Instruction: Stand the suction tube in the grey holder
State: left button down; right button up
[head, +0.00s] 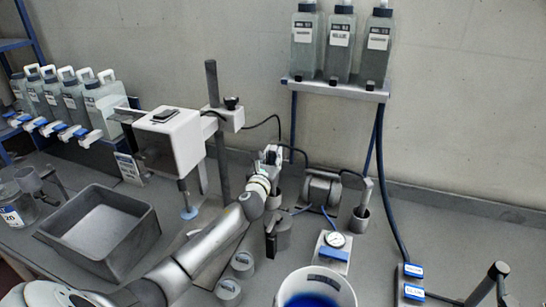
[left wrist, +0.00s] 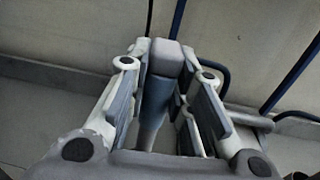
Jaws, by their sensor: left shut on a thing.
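My left gripper (head: 270,155) is at the back of the bench, above a small grey cup-shaped holder (head: 274,201). In the left wrist view, its fingers (left wrist: 168,70) are closed around the suction tube (left wrist: 154,105), a blue-grey tube with a blocky grey head that rises between them. In the head view, the gripper covers most of the tube, and a dark hose runs from there toward the pump. The holder is partly hidden by my arm, and I cannot tell whether the tube's lower end is inside it. My right gripper is out of view.
A pump (head: 321,188) stands just right of the gripper. Another tube (head: 366,190) stands in a second grey cup (head: 361,219). A gauge box (head: 334,250), a white bucket (head: 316,280) with blue liquid and a grey tray (head: 150,232) stand nearer. Bottles stand on a shelf (head: 338,90).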

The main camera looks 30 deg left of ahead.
pick_arm(q)
jog(key=shift+f, duration=0.25)
dwell(0.6)
jog(key=shift+f+b, duration=0.3)
jog(key=shift+b, duration=0.15)
jog(key=c, duration=1.2)
grip_release()
jog(key=o, duration=0.6)
jog(key=shift+s+d, duration=0.1)
jog(key=shift+s, duration=0.05)
